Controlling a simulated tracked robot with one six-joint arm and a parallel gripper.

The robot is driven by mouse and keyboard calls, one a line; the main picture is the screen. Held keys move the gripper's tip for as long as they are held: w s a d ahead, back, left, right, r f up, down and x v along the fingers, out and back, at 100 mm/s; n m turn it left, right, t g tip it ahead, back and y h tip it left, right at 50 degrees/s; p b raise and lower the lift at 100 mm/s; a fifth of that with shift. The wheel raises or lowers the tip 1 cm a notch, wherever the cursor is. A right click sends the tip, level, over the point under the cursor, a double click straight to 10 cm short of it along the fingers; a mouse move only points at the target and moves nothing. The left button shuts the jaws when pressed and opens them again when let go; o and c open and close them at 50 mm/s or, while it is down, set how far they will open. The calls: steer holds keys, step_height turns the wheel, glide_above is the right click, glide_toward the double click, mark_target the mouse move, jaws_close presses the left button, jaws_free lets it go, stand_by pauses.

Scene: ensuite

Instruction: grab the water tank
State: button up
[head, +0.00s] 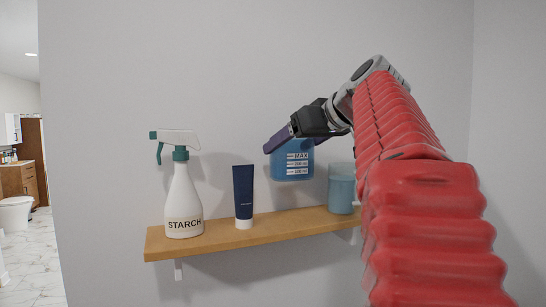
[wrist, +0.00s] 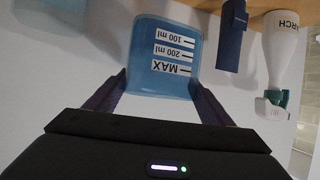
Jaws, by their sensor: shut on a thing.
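The water tank (head: 292,165) is a translucent blue container with white MAX, 200 ml and 100 ml labels. In the head view it hangs above the shelf (head: 275,222), apart from it, in front of the wall. My gripper (head: 292,143) is shut on the tank's upper part. In the wrist view the tank (wrist: 167,62) sits between the two dark fingers of my gripper (wrist: 158,95), with its labels upside down. The fingers hide part of the tank's top in the head view.
On the wooden shelf stand a white STARCH spray bottle (head: 184,205), a dark blue tube (head: 243,192) and a blue-grey cup (head: 341,190) beside my red-sleeved arm. The wall is close behind. A doorway on the left shows a tiled floor (head: 30,255) and a toilet (head: 15,213).

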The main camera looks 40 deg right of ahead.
step_height(320, 180, up, 8)
steer(key=shift+f, duration=0.2)
stand_by(0.8)
steer(key=shift+r, duration=0.1)
